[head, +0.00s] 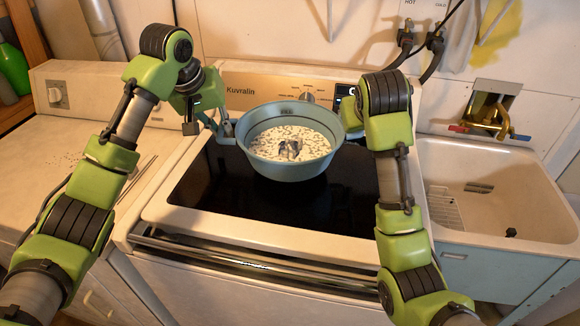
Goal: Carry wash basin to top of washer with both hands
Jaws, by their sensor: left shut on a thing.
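The wash basin (290,170) is a round, light blue tub with a side handle, and it is over the black glass top of the washer (215,190). It looks level; I cannot tell whether its base touches the glass. Inside it are pale speckled contents and a small grey piece in the middle. My left gripper (222,131) is shut on the basin's left handle. My right arm comes down at the basin's right side, and its forearm and wrist hide most of the right gripper and the basin's right handle.
The washer's control panel (265,86) stands behind the basin. A white machine (90,145) with a knob is at the left. A utility sink (500,190) with a brass faucet (488,113) is at the right. The front of the glass top is clear.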

